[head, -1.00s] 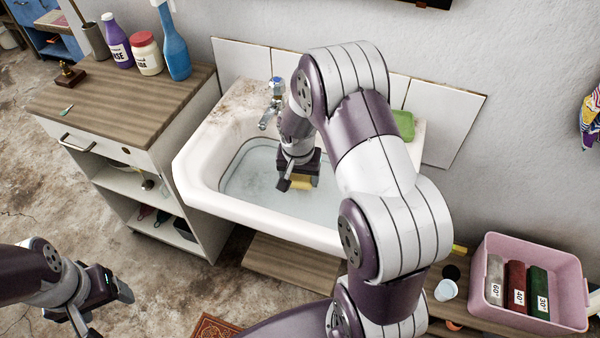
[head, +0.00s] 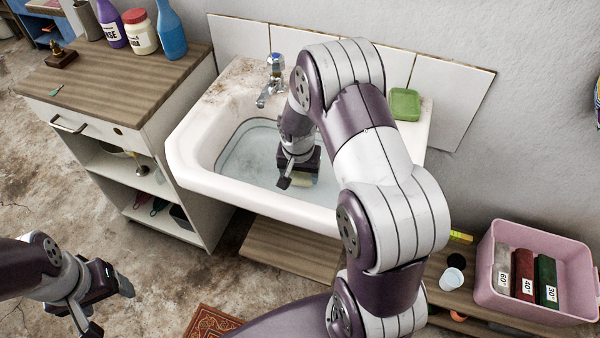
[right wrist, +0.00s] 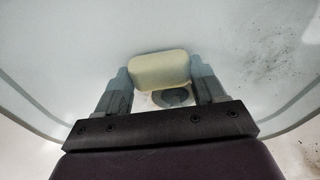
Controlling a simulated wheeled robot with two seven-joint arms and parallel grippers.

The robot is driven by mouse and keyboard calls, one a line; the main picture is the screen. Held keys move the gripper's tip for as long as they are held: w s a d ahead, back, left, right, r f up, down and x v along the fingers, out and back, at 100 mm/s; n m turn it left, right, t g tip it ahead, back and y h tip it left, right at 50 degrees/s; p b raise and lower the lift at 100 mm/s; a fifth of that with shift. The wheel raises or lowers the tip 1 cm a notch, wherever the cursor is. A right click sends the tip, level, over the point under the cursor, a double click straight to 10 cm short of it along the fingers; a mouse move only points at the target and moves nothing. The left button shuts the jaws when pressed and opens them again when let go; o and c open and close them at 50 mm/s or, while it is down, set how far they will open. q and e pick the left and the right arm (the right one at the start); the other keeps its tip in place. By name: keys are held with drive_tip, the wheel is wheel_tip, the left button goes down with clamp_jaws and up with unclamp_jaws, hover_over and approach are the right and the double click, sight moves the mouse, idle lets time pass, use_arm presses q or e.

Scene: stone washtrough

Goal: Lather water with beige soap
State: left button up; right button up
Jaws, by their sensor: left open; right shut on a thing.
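The beige soap (right wrist: 160,70) is a pale rounded block between the two fingers of my right gripper (right wrist: 160,88) in the right wrist view. In the head view, the soap (head: 301,182) shows just below my right gripper (head: 297,180), low in the stone washtrough (head: 190,160). The trough holds cloudy, pale water (head: 250,160), and the soap looks to be at or in it. A drain (right wrist: 173,97) shows beneath the soap. My left gripper (head: 112,308) is open and empty at the lower left, over the floor, away from the trough.
A tap (head: 270,85) rises at the trough's back. A green block (head: 405,104) lies on the back right ledge. A wooden-topped cabinet (head: 120,85) with bottles stands left.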

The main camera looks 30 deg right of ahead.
drive_tip(key=shift+s+d+r+p, duration=0.1)
drive_tip(key=shift+s+d+p, duration=0.35)
drive_tip(key=shift+s+d, duration=0.65)
drive_tip(key=shift+w+a, duration=0.1)
drive_tip(key=shift+a, duration=0.15)
drive_tip(key=w+a, duration=0.1)
drive_tip(key=w, duration=0.1)
drive_tip(key=w+a+b, duration=0.1)
drive_tip(key=w+a, duration=0.1)
drive_tip(key=shift+w+a, duration=0.15)
drive_tip(key=shift+a, duration=0.15)
drive_tip(key=s+d+p, duration=0.1)
drive_tip(key=s, duration=0.1)
drive_tip(key=s+d, duration=0.2)
drive_tip(key=shift+s+d+p, duration=0.1)
drive_tip(key=shift+d+p, duration=0.15)
drive_tip(key=shift+p, duration=0.15)
drive_tip(key=shift+s+d, duration=0.2)
drive_tip(key=shift+s, duration=0.05)
